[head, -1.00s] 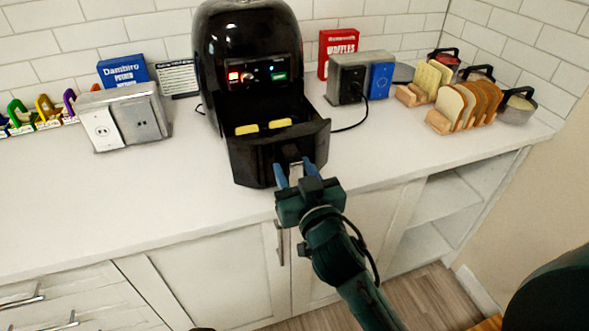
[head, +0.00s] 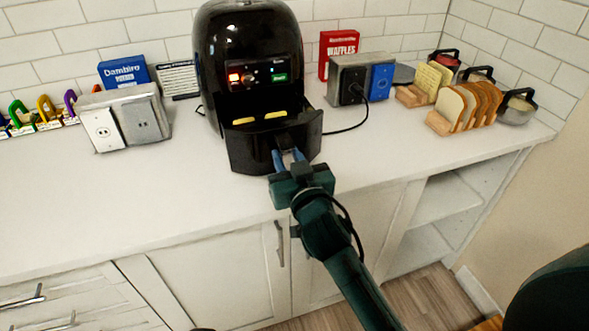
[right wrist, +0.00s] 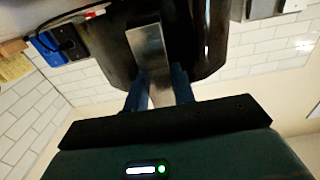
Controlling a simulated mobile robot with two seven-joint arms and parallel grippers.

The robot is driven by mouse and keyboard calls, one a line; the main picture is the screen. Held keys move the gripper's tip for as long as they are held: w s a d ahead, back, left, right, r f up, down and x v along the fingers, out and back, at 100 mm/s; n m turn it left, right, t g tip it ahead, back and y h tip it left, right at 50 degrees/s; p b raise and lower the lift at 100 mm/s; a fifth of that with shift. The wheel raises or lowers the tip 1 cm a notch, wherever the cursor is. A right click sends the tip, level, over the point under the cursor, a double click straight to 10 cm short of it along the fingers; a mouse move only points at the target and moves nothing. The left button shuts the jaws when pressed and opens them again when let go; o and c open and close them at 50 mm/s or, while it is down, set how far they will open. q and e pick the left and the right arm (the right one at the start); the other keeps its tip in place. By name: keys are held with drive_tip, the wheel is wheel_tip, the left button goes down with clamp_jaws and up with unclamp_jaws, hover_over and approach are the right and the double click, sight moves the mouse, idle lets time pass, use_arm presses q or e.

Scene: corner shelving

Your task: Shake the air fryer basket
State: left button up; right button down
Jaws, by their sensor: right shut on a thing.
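The black air fryer (head: 247,50) stands on the counter against the tiled wall. Its basket (head: 246,157) is pulled partway out at the front, and two yellow pieces (head: 275,115) show inside near the back. My right gripper (head: 288,158) is shut on the basket's handle, with its blue fingers on either side. In the right wrist view the fingers (right wrist: 160,88) flank the metallic handle (right wrist: 147,50), and the dark fryer is behind it. My left gripper is not in view.
A grey outlet box (head: 125,120) is to the left and a grey box with a blue side (head: 348,78) to the right. Toast racks (head: 465,105) and pots (head: 517,107) fill the right corner. The counter's front left (head: 110,210) is clear.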

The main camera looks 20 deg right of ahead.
drive_tip(key=w, duration=0.5)
drive_tip(key=shift+w+a, duration=0.1)
drive_tip(key=shift+w, duration=0.3)
drive_tip(key=c, duration=1.2)
unclamp_jaws()
drive_tip(key=shift+o, duration=0.2)
drive_tip(key=shift+s, duration=0.1)
